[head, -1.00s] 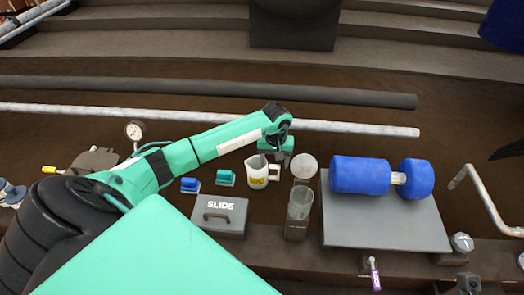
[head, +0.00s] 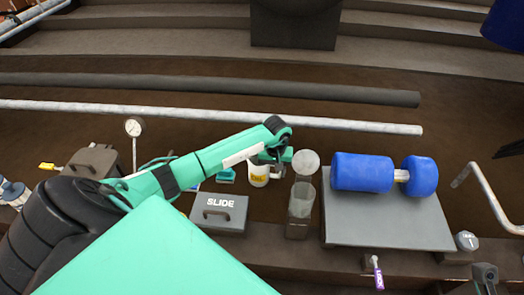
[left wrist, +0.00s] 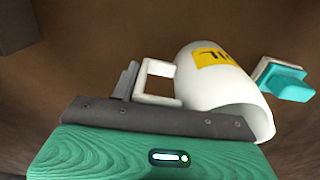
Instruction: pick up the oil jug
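The oil jug (head: 258,174) is a white pitcher with a yellow label, standing on the bench in the middle of the head view. The left wrist view shows its body (left wrist: 220,75) large and tilted in the picture, with its squared handle pointing left. My left gripper (head: 277,160) is down at the jug's handle side. In the left wrist view one dark finger stands just left of the handle, apart from the jug body; the other finger is hidden. The gripper looks open, with no clear grip on the handle. My right gripper is not recognisable in view.
A grey SLIDE box (head: 219,212) and a teal block (head: 226,174) are left of the jug. A clear container (head: 301,200) stands close on the right. Beyond it, a blue roller (head: 362,172) lies on a grey plate (head: 385,225). A pale pipe (head: 350,126) runs behind.

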